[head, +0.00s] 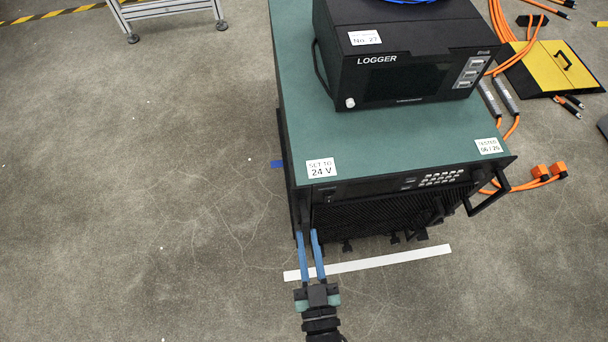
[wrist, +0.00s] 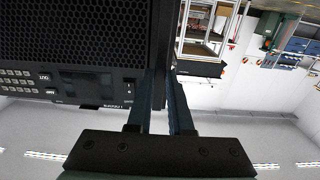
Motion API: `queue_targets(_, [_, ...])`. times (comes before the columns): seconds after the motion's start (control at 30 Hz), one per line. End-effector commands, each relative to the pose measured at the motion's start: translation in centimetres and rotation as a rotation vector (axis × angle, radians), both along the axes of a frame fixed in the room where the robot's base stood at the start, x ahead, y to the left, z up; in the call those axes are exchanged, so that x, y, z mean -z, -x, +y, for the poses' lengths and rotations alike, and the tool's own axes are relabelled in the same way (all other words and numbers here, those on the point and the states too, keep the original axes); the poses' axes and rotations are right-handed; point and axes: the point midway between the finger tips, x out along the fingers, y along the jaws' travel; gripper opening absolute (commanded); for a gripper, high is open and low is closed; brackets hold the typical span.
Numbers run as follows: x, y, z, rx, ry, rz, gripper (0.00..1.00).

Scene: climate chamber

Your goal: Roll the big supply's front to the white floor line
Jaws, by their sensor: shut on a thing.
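The big supply (head: 400,140) is a large cabinet with a green top, a black grille front and wheels, facing me. My gripper (head: 308,235) is shut on the dark upright handle (head: 304,212) at the left of its front. The fingers cover part of the handle. In the wrist view the supply's grille and keypad (wrist: 80,32) fill the upper left, beside the fingers (wrist: 163,85). The white floor line (head: 375,262) lies on the near side of the supply, roughly parallel to its front. Bare floor shows between the line and the front wheels. My gripper crosses over the line's left end.
A black logger (head: 405,55) stands on the supply. A metal frame (head: 170,10) stands far left. Floor at left is clear.

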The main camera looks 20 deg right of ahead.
Motion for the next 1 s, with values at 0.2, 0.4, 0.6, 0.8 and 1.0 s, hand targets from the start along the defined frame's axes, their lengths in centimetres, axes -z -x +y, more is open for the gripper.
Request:
queue_targets(0.2, [0.7,2.1,0.6,0.001,-0.007,0.021,0.0])
queue_targets(0.4, [0.7,2.6,0.7,0.001,-0.006,0.018,0.0])
queue_targets(0.6, [0.7,2.6,0.7,0.001,-0.006,0.018,0.0])
queue_targets(0.8, [0.6,2.6,0.7,0.0,-0.006,0.016,0.38])
queue_targets(1.0, [0.4,2.5,0.7,0.0,-0.004,0.009,0.49])
